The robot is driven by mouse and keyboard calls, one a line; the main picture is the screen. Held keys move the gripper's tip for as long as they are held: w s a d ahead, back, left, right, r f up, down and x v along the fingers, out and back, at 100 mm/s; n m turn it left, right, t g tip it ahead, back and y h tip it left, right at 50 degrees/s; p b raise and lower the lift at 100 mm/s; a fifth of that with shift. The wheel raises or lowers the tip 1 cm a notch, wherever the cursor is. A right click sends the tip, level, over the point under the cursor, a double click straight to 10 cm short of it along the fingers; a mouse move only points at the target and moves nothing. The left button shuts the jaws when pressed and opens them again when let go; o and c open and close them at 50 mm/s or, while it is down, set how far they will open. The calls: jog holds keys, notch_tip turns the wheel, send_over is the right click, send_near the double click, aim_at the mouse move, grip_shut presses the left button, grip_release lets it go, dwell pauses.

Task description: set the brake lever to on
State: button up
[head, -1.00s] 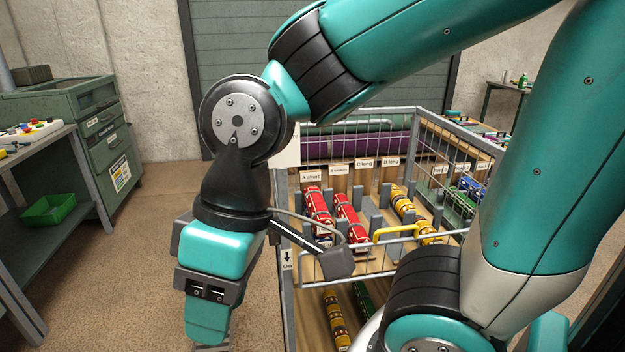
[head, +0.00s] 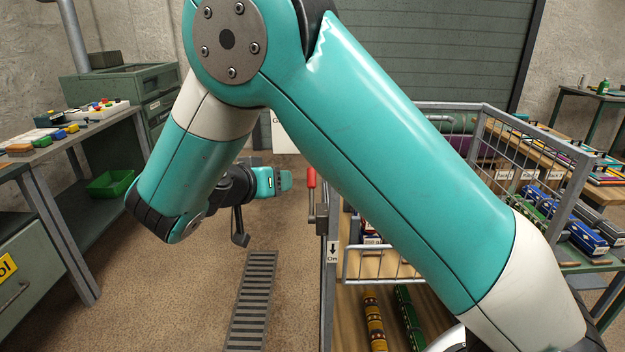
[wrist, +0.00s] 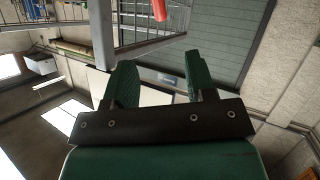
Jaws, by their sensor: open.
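The brake lever has a red grip (head: 311,177) and a grey metal lower part, and stands upright on the cart's left front post. A white label (head: 333,252) below it reads "On" with a downward arrow. My gripper (head: 286,181) points right, just left of the red grip, with a small gap in the picture. In the wrist view my gripper (wrist: 162,78) is open, with nothing between its two green fingers. The red grip (wrist: 159,9) shows at the top edge there, beyond the fingertips. My arm hides much of the cart.
The wire cart (head: 384,280) holds model trains on its shelves. A workbench with a green bin (head: 110,184) stands at left. A floor grate (head: 252,300) lies left of the cart, with open floor around it. Another table (head: 590,92) stands at right.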

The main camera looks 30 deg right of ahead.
aim_at(310, 176)
jog(key=p+x, duration=0.3)
jog(key=x, duration=1.4)
jog(key=shift+d, duration=0.2)
